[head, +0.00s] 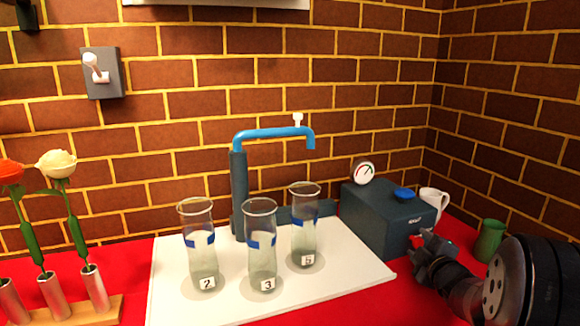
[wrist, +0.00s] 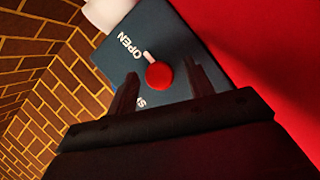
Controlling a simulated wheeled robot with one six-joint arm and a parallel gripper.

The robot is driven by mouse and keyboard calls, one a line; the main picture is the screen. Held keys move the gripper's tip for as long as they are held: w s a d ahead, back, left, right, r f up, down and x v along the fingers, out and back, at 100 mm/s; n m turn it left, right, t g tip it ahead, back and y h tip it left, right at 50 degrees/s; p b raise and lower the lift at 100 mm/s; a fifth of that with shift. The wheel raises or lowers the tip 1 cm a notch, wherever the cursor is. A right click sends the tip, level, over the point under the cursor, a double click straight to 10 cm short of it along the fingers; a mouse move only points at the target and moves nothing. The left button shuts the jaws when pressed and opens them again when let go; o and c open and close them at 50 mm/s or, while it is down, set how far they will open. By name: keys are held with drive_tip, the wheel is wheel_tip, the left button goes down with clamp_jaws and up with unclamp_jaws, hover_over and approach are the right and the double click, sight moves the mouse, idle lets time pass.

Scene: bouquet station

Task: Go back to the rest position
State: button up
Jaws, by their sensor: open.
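My gripper (head: 428,243) is at the right in the head view, close to the front face of a dark blue-grey box (head: 375,222). In the wrist view my gripper (wrist: 161,78) is open, with its two dark fingers apart on either side of a red knob (wrist: 159,75). The fingers look empty; I cannot tell whether they touch the knob. A white mark at the knob points toward the word OPEN on the box face (wrist: 110,62). A second label is mostly hidden by a finger.
Glass cylinders numbered 2 (head: 203,262), 3 (head: 262,265) and 5 (head: 304,240) stand on a white board (head: 170,305) by a blue tap (head: 270,132). A white mug (head: 434,202) and green cup (head: 489,240) stand near the box. Flowers (head: 57,165) stand left.

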drive_tip(key=shift+f+n+t+b, duration=0.3)
drive_tip(key=shift+n+b, duration=0.5)
drive_tip(key=shift+b, duration=1.1)
drive_tip(key=shift+f+n+t+b, duration=0.1)
drive_tip(key=shift+n+t+b, duration=0.5)
drive_tip(key=shift+b, duration=1.25)
drive_tip(key=shift+r+n+b, duration=0.1)
drive_tip(key=shift+n+b, duration=0.3)
drive_tip(key=shift+b, duration=0.15)
drive_tip(key=shift+r+h+b, duration=0.1)
drive_tip(key=shift+h+b, duration=0.2)
drive_tip(key=shift+h, duration=0.1)
drive_tip(key=shift+r, duration=0.2)
